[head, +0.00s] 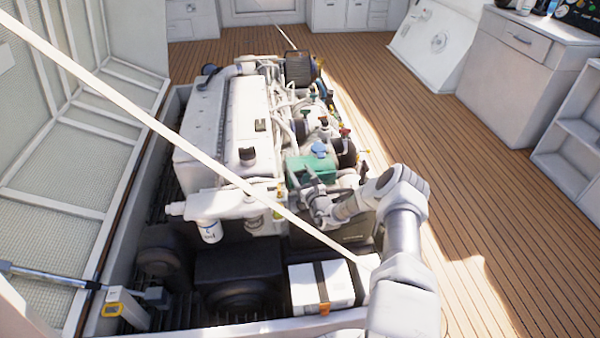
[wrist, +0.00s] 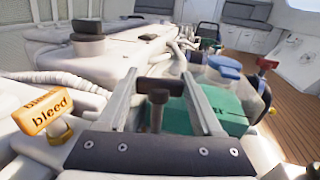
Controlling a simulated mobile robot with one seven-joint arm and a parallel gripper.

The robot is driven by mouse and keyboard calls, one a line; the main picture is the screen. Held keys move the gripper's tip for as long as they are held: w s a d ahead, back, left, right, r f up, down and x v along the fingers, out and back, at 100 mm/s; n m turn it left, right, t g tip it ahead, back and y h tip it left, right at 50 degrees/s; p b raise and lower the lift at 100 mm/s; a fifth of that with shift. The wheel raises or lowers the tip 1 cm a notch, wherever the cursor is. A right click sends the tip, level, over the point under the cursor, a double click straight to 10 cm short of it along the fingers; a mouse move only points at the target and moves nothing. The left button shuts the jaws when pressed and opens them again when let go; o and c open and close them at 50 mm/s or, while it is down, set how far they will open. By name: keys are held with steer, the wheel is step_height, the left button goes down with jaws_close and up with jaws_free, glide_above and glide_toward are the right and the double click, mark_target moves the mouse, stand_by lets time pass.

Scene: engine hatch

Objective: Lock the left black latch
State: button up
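My gripper (head: 314,192) is over the near end of the engine, beside the green box. In the wrist view its two grey fingers (wrist: 157,75) stand well apart. A black T-shaped handle (wrist: 160,87), seemingly the latch, shows between them with its bar crosswise. I see a gap on both sides of its stem, and cannot tell whether its bar touches a finger. In the head view the latch is hard to make out behind the gripper.
A black knob (wrist: 88,40) tops the white engine cover (head: 250,110). A pale strut (head: 150,122) crosses the head view.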

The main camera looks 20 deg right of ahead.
steer(key=c, duration=0.6)
steer(key=shift+o, duration=0.2)
steer(key=shift+a+r+m+h+p, duration=0.1)
steer(key=shift+r+m+h+p, duration=0.15)
steer(key=shift+m+h+p, duration=0.65)
steer(key=shift+f+m+h+p, duration=0.2)
steer(key=shift+m+h+p, duration=0.5)
steer(key=shift+h, duration=0.8)
steer(key=o, duration=1.4)
steer(key=shift+c, duration=0.2)
steer(key=shift+s, duration=0.1)
steer(key=p+v, duration=0.5)
steer(key=v, duration=1.2)
steer(key=shift+r, duration=0.25)
